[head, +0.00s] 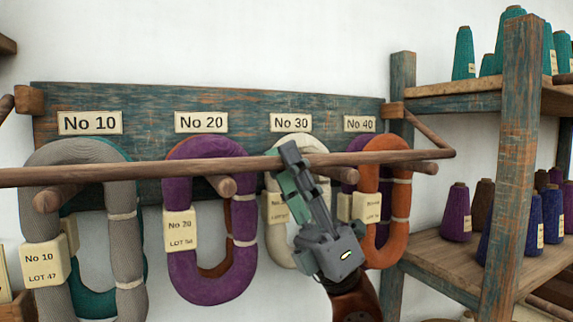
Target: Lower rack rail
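The rack rail (120,172) is a long brown wooden bar. It runs across the front of the hanging yarn hanks, near the peg ends, from the left picture edge to a right corner. There a slanting side arm (428,132) joins it to a block on the back board (250,104). My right gripper (289,158) points up from below, with its fingers overlapping the rail in front of the No 30 hank. I cannot tell whether the fingers close around the rail or only lie against it. My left gripper is not in view.
Grey (40,160), purple (178,240), cream (280,240) and orange (400,225) hanks hang on wooden pegs (225,187) under number plates. A shelf post (515,170) and shelves of yarn cones (456,212) stand close on the right. White wall lies behind.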

